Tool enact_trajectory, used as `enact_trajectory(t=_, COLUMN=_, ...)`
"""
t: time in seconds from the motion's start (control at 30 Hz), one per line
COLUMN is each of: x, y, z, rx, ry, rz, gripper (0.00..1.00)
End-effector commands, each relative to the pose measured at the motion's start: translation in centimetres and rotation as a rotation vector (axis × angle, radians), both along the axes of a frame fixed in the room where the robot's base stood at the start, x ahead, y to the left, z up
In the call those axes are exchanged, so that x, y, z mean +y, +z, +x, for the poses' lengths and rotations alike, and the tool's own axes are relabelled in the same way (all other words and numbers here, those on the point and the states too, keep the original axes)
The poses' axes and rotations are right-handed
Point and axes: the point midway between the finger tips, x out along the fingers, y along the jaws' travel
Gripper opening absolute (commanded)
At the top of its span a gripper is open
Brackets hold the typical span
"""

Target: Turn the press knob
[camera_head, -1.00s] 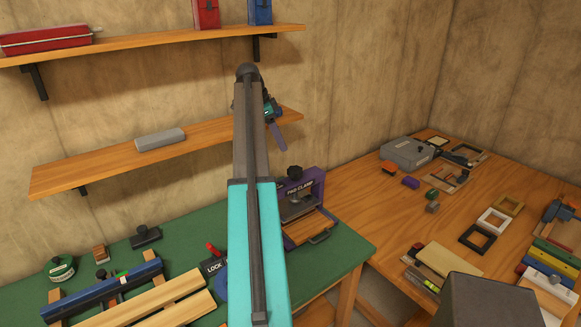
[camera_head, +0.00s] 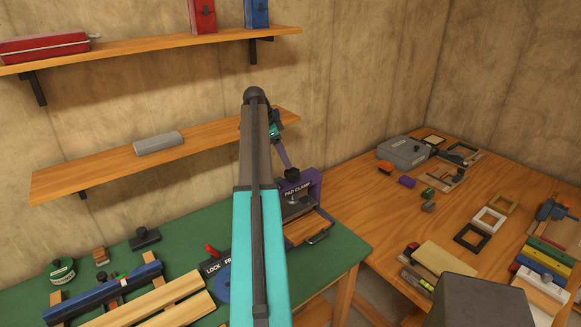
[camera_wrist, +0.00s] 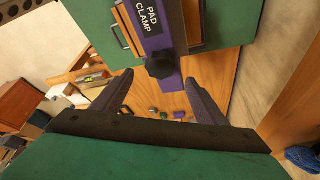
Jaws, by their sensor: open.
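The press is a purple frame labelled "PAD CLAMP" (camera_head: 313,184), standing on the green bench beside the wooden table. Its black knob (camera_head: 292,175) sits on top and also shows as a dark lobed knob in the wrist view (camera_wrist: 161,66). My gripper (camera_wrist: 160,77) is open, with two purple fingers spread wide. In the wrist view the knob appears between the fingertips, with nothing gripped. In the head view my gripper (camera_head: 283,154) is just above the knob; the exact gap is hard to tell. My arm hides part of the press's left side.
A wooden shelf (camera_head: 80,178) with a grey box (camera_head: 158,142) is on the wall behind my arm. A red lever (camera_head: 211,251) and a lock label stand left of the press. The wooden table (camera_head: 385,215) at right holds several frames and blocks.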

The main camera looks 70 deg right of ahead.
Motion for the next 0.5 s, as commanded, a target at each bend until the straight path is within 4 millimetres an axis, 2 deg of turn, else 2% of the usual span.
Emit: enact_trajectory(t=0.5, x=-1.2, y=-5.1, z=-1.9, rx=0.001, ry=-0.002, rz=0.001, gripper=0.67)
